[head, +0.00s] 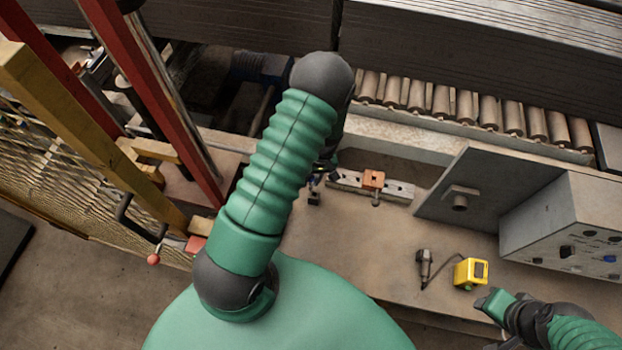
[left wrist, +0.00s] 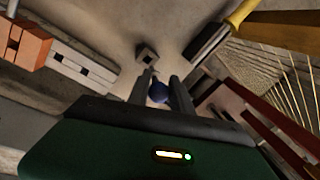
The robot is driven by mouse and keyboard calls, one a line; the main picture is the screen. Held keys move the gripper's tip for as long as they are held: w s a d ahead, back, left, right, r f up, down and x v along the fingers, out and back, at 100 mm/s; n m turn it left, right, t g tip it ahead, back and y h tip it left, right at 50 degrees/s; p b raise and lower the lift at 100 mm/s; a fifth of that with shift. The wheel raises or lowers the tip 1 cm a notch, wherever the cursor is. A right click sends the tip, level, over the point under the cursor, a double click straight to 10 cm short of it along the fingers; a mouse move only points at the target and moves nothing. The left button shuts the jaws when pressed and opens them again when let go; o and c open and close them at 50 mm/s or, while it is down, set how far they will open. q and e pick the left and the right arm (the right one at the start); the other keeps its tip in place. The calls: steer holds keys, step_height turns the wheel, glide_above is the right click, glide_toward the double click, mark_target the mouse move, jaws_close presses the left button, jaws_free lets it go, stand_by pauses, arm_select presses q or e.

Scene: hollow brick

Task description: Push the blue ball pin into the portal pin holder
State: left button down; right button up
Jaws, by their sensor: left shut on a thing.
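The blue ball pin (left wrist: 158,92) is between the two dark fingers of my left gripper (left wrist: 160,84) in the left wrist view; its round blue head shows. My left gripper is shut on it. A small dark square post with a hollow top (left wrist: 147,54), which looks like the pin holder, stands just beyond the fingertips, and I cannot tell whether the pin touches it. In the head view, my left arm hides most of that gripper, and the small dark post (head: 314,198) shows beside it. My right gripper (head: 487,299) is at the lower right, away from the pin.
A metal rail with an orange block (head: 373,179) lies right of the post. A yellow box (head: 470,272) and a dark handheld tool (head: 424,264) lie near my right gripper. A grey control box (head: 565,230) stands at right, red and yellow frame bars (head: 150,95) at left.

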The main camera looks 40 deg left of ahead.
arm_select(q)
steer(key=shift+d+r+p, duration=0.15)
steer(key=shift+d+r, duration=0.05)
steer(key=shift+d, duration=0.35)
steer(key=shift+d+r+p, duration=0.15)
steer(key=shift+d, duration=0.35)
arm_select(e)
steer(key=shift+d+r, duration=0.25)
arm_select(q)
steer(key=shift+d+f, duration=0.25)
arm_select(e)
steer(key=shift+d+f, duration=0.3)
arm_select(q)
steer(key=shift+f+b, duration=0.15)
steer(key=shift+b, duration=0.25)
arm_select(e)
steer(key=shift+f, duration=0.1)
arm_select(q)
steer(key=shift+a, duration=0.15)
arm_select(e)
steer(key=shift+a, duration=0.1)
arm_select(q)
steer(key=shift+w+a+r, duration=0.1)
steer(key=shift+a+r, duration=0.2)
steer(key=shift+a, duration=0.05)
arm_select(e)
steer(key=shift+r, duration=0.2)
arm_select(q)
steer(key=shift+d, duration=0.1)
